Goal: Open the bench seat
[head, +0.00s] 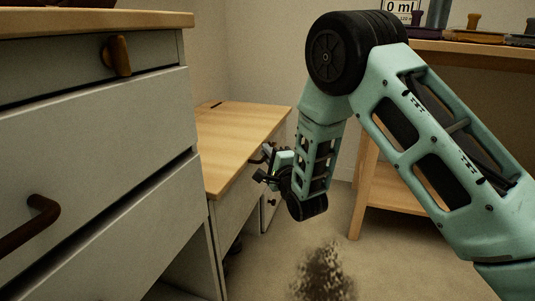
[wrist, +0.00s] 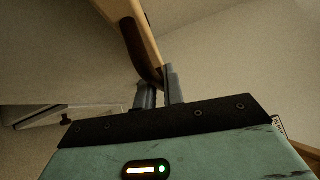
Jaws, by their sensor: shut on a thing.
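The bench seat (head: 240,132) is a light wooden lid on a white base (head: 236,222), beyond the drawer cabinet in the head view. The lid looks down and level. My gripper (head: 265,164) is at the lid's front edge, with its fingers partly hidden at this size. In the wrist view, a dark brown curved handle (wrist: 138,50) runs along the wooden edge of the seat (wrist: 148,35). Its lower end passes between the fingers of my gripper (wrist: 160,88), which are shut on it.
A white drawer cabinet (head: 95,140) with brown handles stands close on the left. A wooden table (head: 470,52) with items on top stands at the right. A dark speckled patch (head: 323,272) lies on the carpet. Open floor lies in front of the bench.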

